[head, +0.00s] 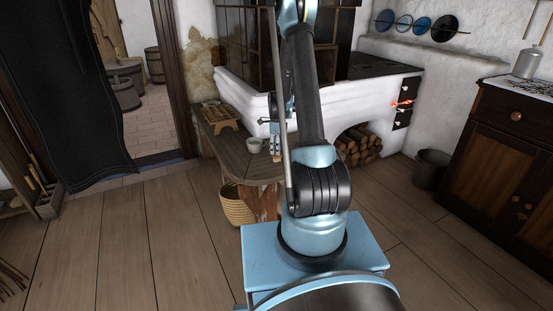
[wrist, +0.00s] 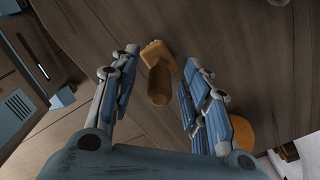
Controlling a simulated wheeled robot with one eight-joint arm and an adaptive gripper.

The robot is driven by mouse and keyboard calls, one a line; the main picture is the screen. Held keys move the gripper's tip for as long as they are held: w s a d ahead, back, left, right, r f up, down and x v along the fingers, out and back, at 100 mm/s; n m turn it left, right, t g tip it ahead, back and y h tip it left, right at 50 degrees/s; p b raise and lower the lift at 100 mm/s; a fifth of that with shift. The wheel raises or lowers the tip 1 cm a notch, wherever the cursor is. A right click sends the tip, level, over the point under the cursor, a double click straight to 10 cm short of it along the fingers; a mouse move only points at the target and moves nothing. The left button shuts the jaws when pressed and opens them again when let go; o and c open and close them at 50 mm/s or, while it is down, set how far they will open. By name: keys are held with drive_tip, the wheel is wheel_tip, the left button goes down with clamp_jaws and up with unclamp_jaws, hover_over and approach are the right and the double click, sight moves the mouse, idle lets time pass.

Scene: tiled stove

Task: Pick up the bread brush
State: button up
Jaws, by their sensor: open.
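The bread brush, as far as I can tell, is the small wooden piece with a tan block end (wrist: 157,54) and a darker brown rounded part (wrist: 158,85). It lies on the dark plank top in the wrist view. My gripper (wrist: 161,60) is open, with one finger on each side of the brush and visible gaps to both. In the head view my gripper (head: 275,145) hangs over the wooden bench (head: 233,149), beside the stove. My arm covers part of the bench there, and I cannot make out the brush in that view.
An orange-brown round object (wrist: 242,134) lies partly behind the right finger. A wicker basket (head: 237,206) sits below the bench. The white stove (head: 243,98) rises behind it.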

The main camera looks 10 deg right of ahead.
drive_tip(key=shift+f, duration=0.25)
drive_tip(key=shift+c, duration=0.6)
clamp_jaws()
drive_tip(key=shift+r, duration=0.15)
wheel_tip(320, 180, up, 10)
drive_tip(key=shift+f, duration=0.1)
